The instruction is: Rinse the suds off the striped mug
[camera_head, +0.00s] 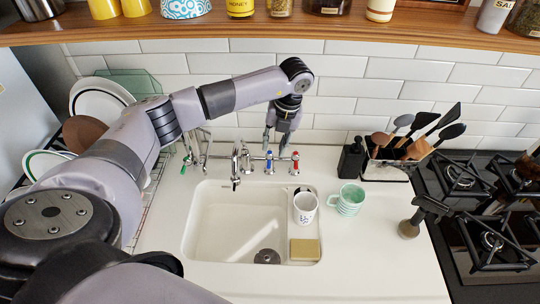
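The striped mug (349,199), pale green and white, stands upright on the white counter just right of the sink, handle to the left. I cannot make out suds on it. The sink (225,225) shows no mug in its basin. The tap (236,168) stands behind it, with a blue-marked handle (269,161) and a red-marked handle (295,162). I cannot make out running water. My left gripper (275,146) points down behind the sink, just above the blue-marked handle, its fingers apart. Contact with the handle cannot be told. My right gripper is out of view.
A white patterned mug (305,208) stands at the sink's right side, close to the striped mug, with a sponge (304,249) in front. A utensil holder (387,169) and a gas hob (485,215) are at the right. A shelf (290,29) runs above. The front counter is clear.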

